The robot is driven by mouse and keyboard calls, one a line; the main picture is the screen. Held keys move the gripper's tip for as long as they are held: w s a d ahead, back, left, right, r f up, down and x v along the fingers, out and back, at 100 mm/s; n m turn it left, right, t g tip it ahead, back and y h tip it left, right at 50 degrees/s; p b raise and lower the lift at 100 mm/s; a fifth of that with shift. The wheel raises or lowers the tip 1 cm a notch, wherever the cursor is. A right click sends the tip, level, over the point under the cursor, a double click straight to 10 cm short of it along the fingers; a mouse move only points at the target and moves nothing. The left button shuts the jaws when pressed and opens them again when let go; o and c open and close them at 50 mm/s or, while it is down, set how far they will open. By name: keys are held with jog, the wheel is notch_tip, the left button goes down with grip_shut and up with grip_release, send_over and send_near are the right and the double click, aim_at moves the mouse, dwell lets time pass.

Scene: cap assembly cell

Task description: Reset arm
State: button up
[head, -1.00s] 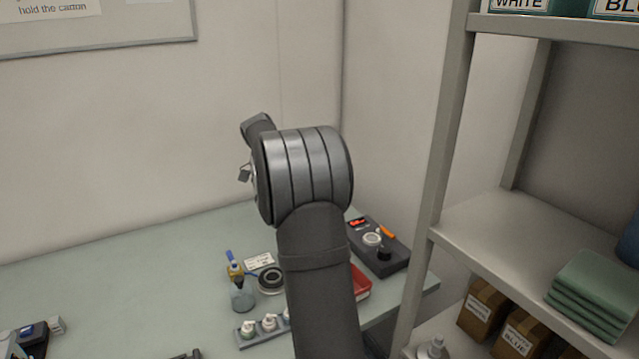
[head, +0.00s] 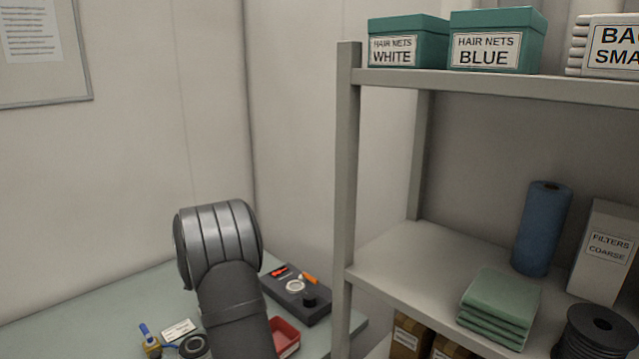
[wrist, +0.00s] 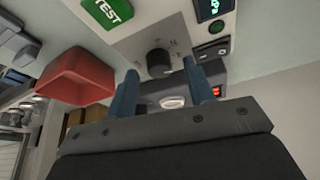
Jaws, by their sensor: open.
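My gripper (wrist: 161,69) shows in the wrist view with its two blue fingers apart and nothing between them. A grey panel with a black knob (wrist: 159,62) and a dark box with a white ring (wrist: 173,102) lie beyond the fingers. In the head view my arm (head: 228,275) rises from the bottom edge, left of the shelf. The gripper itself is hidden in the head view.
In the head view a dark box (head: 297,293) sits on the table. A shelf post (head: 346,200) stands right of my arm. A blue roll (head: 543,228) and green cloths (head: 500,306) are on the shelf.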

jog(key=shift+w+d+f, duration=0.1)
jog(key=shift+d+f, duration=0.05)
jog(key=shift+f, duration=0.25)
jog(key=v, duration=1.8)
jog(key=x, duration=1.8)
jog(key=n+t+y, duration=0.1)
jog(key=n, duration=0.2)
jog(key=shift+n, duration=0.4)
jog(key=n+y, duration=0.1)
jog(key=n, duration=0.3)
jog(key=shift+d+n+t+y, duration=0.15)
jog(key=shift+n+t+y, duration=0.15)
jog(key=shift+n+y, duration=0.1)
jog(key=shift+d+n+y, duration=0.15)
jog(key=shift+n+y, duration=0.65)
jog(key=shift+n, duration=1.3)
jog(key=shift+n+y, duration=0.7)
jog(key=shift+n, duration=1.1)
